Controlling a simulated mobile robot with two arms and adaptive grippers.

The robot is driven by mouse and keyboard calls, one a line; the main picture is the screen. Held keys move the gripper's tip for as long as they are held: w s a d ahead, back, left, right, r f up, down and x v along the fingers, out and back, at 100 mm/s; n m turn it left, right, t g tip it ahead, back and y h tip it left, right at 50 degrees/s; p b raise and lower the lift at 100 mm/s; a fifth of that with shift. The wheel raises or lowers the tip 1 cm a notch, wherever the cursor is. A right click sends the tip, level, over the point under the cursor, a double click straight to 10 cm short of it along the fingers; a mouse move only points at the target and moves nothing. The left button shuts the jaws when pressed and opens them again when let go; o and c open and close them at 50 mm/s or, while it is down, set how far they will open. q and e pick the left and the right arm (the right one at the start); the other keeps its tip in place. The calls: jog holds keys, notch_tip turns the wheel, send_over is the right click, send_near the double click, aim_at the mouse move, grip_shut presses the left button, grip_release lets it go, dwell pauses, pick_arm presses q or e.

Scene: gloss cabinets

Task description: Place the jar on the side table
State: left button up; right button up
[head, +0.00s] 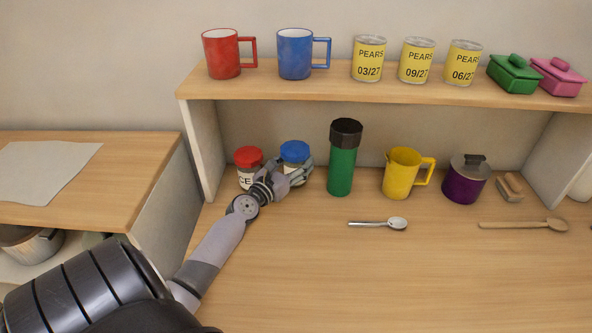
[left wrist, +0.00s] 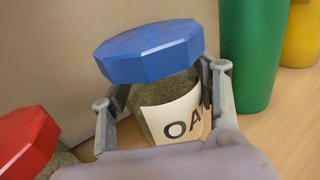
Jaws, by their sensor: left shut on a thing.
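The jar with a blue lid (head: 295,151) is at the back left of the counter, under the shelf. In the left wrist view the jar (left wrist: 165,110) shows a white label reading "OA", and its lower part is hidden by my gripper. My left gripper (head: 287,178) is shut around the jar body below the lid, with a finger on each side (left wrist: 162,95). I cannot tell whether the jar touches the counter. A wooden table top (head: 140,165) at the left, likely the side table, is partly covered by a pale sheet. My right gripper is not in view.
A red-lidded jar (head: 248,162) stands just left of the held jar. A green canister (head: 342,165) stands to its right, then a yellow mug (head: 402,175) and purple pot (head: 466,182). The shelf's left upright (head: 207,150) stands between the jars and the left table top.

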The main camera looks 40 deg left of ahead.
pick_arm(q)
jog(key=shift+f+b, duration=0.55)
jog(key=shift+f, duration=0.55)
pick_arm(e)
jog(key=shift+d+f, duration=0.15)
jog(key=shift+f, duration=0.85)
pick_arm(q)
jog(key=shift+f, duration=0.15)
jog(key=o, duration=1.1)
jog(key=shift+o, duration=1.3)
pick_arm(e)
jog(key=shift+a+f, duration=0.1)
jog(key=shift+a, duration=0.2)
